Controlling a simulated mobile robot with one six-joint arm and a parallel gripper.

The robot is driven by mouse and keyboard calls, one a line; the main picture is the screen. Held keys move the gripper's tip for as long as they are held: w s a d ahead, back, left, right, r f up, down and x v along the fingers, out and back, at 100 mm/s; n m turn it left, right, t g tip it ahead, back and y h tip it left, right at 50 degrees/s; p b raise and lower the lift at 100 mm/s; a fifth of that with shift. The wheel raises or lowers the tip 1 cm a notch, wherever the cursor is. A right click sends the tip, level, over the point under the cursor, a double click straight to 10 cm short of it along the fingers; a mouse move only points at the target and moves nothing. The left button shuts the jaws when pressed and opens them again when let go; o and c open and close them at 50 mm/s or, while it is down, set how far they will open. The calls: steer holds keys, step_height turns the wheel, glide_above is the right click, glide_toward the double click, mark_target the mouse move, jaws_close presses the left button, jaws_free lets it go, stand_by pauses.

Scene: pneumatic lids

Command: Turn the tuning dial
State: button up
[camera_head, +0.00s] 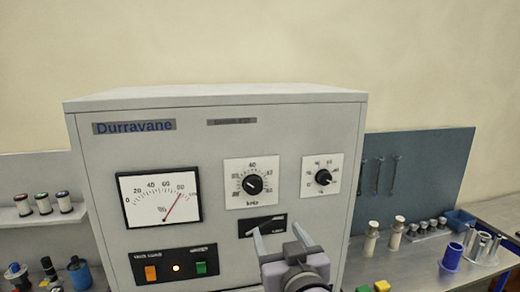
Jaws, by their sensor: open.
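A black dial (253,185) sits on a white square scale plate marked kHz, on the front of a grey cabinet (220,135) labelled Durravane. A second, smaller black dial (323,177) sits on its own white scale plate to the right. No readable label says which dial is for tuning; the kHz marking suggests the left one. My gripper (277,229) is open and empty, below and between the two dials in the picture. It overlaps the lower front panel, and both dials are uncovered. I cannot tell how far it is from the panel.
The cabinet front also has a needle meter (159,198), a panel with an orange switch (151,273) and a green switch (201,267), and a dark slot plate (262,226) partly behind my gripper. Spools and bottles stand at left; metal cylinders and a blue cup (452,256) at right.

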step_height(320, 180, up, 2)
steer(key=a, duration=0.1)
steer(key=p, duration=0.5)
glide_toward(254, 186)
steer(key=shift+n+t+y, duration=0.4)
steer(key=x, duration=0.5)
steer(key=f+x, duration=0.1)
steer(key=x, duration=0.2)
steer(key=shift+w+d, duration=0.1)
steer(key=shift+w, duration=0.2)
steer(key=shift+r, duration=0.1)
steer(key=c, duration=1.4)
